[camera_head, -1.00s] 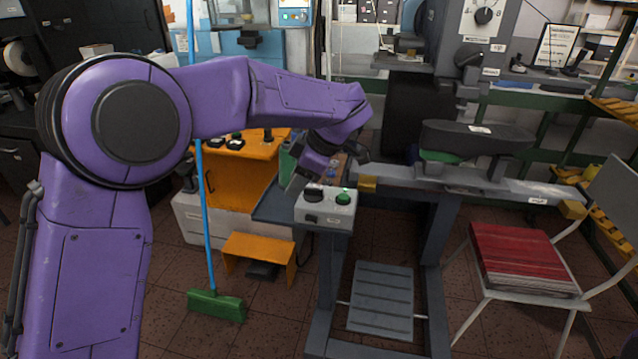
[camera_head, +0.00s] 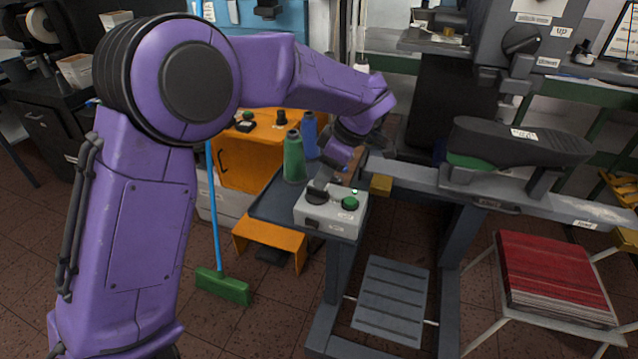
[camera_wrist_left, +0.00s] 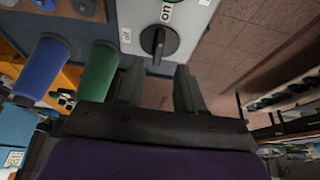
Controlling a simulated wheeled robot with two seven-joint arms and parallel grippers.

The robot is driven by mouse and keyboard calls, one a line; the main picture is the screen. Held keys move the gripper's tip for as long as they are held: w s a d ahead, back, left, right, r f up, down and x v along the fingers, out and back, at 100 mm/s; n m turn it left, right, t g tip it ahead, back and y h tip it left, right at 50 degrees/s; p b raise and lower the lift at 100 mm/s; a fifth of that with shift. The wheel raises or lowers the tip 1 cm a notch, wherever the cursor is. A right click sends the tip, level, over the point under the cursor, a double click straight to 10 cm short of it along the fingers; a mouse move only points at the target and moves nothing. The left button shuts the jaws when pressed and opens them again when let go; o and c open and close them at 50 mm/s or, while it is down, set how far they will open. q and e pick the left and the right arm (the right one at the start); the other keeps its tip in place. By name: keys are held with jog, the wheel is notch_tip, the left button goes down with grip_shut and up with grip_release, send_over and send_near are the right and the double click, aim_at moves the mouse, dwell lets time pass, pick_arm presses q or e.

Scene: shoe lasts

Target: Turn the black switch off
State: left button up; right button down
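The black switch (camera_head: 316,196) is a round rotary knob on top of a light grey control box (camera_head: 345,220). In the left wrist view the black knob (camera_wrist_left: 157,42) lies just beyond my fingertips, roughly in line with the gap between them. Labels beside the knob include "on". My left gripper (camera_head: 325,178) is just above the knob and partly covers it in the head view. The left wrist view shows its two dark fingers (camera_wrist_left: 159,70) apart with nothing between them. My right gripper is in neither view.
A green button (camera_head: 350,203) sits beside the knob. Green (camera_head: 293,158) and blue (camera_head: 309,135) spools stand behind the box. A black shoe last (camera_head: 520,140) is on the machine at right. A chair with red sheets (camera_head: 553,275) and a green broom (camera_head: 222,287) stand nearby.

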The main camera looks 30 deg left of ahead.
aim_at(317, 192)
pick_arm(q)
jog(key=x, duration=0.4)
jog(key=shift+w+f, duration=0.15)
jog(key=shift+w, duration=0.1)
jog(key=shift+s+a+f, duration=0.15)
grip_shut()
